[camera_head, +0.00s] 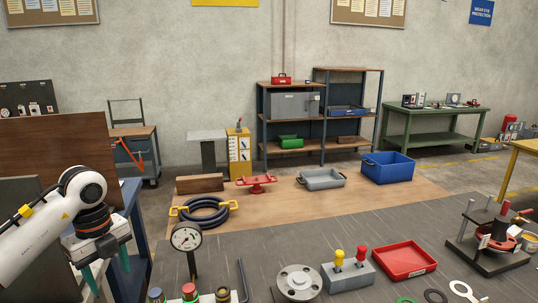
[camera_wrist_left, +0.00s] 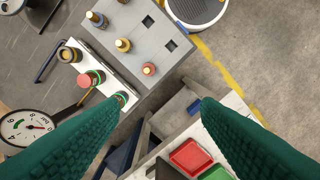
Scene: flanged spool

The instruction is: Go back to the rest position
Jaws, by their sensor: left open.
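My left gripper (camera_head: 108,268) is at the lower left of the head view, held at the left side of the dark table. Its two green fingers point down and stand apart. In the left wrist view the gripper (camera_wrist_left: 167,104) is open, with nothing between its fingers. The flanged spool (camera_head: 297,281), a grey metal disc with a raised centre, sits on the table at the front middle, well apart from the gripper. My right gripper is in neither view.
A dial gauge (camera_head: 186,238) stands right of my left gripper. Near it are several coloured knobs (camera_head: 190,292) on a white strip (camera_wrist_left: 95,82). A grey block with red and yellow knobs (camera_head: 348,273), a red tray (camera_head: 404,260) and a clamp fixture (camera_head: 490,240) stand farther right.

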